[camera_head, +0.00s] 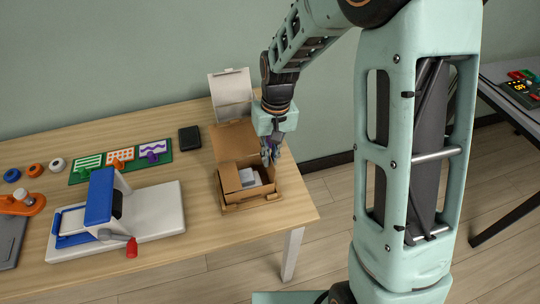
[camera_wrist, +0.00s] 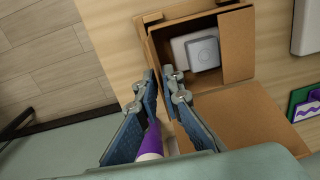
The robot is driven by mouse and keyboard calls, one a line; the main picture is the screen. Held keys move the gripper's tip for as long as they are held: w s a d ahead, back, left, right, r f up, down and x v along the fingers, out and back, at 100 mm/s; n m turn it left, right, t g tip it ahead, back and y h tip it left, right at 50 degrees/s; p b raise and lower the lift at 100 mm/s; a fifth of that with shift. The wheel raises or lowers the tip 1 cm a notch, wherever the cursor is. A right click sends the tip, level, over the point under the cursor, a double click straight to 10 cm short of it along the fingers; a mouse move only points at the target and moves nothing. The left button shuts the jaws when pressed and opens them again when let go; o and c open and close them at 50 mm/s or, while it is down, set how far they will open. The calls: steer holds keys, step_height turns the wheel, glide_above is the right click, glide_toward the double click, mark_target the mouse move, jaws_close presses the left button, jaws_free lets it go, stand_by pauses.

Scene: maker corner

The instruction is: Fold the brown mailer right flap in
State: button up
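The open brown mailer (camera_head: 230,197) stands near the table's right end, its lid (camera_head: 233,142) raised at the back. A pale, rounded square item (camera_wrist: 203,52) lies inside it in the wrist view. My gripper (camera_head: 270,160) points down at the mailer's right side. In the wrist view, my gripper's tips (camera_wrist: 162,74) are close together with a narrow gap, over the mailer's side edge (camera_wrist: 153,45). The right flap cannot be told apart there; the fingers partly hide that side. Something purple and white (camera_wrist: 152,140) shows between the fingers near the palm; I cannot tell what it is.
A white open box (camera_head: 230,88) stands just behind the mailer. A black block (camera_head: 190,138) and a white-and-blue press (camera_head: 115,215) with a red knob are to the left. The table (camera_head: 225,245) is clear in front of the mailer; its right edge is close.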

mark_target(269, 167)
steer(key=shift+a, duration=0.15)
jaws_close()
steer(key=shift+s+a+f+t+h+b, duration=0.1)
steer(key=shift+a+t+h+b, duration=0.2)
steer(key=shift+h+b, duration=0.4)
steer(key=shift+s+a+f+t+h+b, duration=0.1)
steer(key=shift+a+t+h+b, duration=0.2)
steer(key=shift+h, duration=0.6)
steer(key=h+b, duration=0.1)
steer(key=a+h+b, duration=0.1)
steer(key=h, duration=0.1)
steer(key=a+f+t+h+b, duration=0.1)
steer(key=shift+s+h+b, duration=0.25)
steer(key=shift+h+b, duration=0.1)
steer(key=shift+h, duration=0.05)
steer(key=h, duration=0.1)
steer(key=h+b, duration=0.1)
steer(key=f+t+h+b, duration=0.1)
steer(key=shift+s+a+h, duration=0.15)
steer(key=shift+a+h, duration=0.2)
steer(key=shift+h, duration=0.05)
steer(key=shift+a+f+t+h+b, duration=0.15)
steer(key=shift+f+t+h+b, duration=0.15)
steer(key=shift+h+b, duration=0.4)
steer(key=shift+r, duration=0.1)
steer(key=shift+o, duration=2.2)
jaws_free()
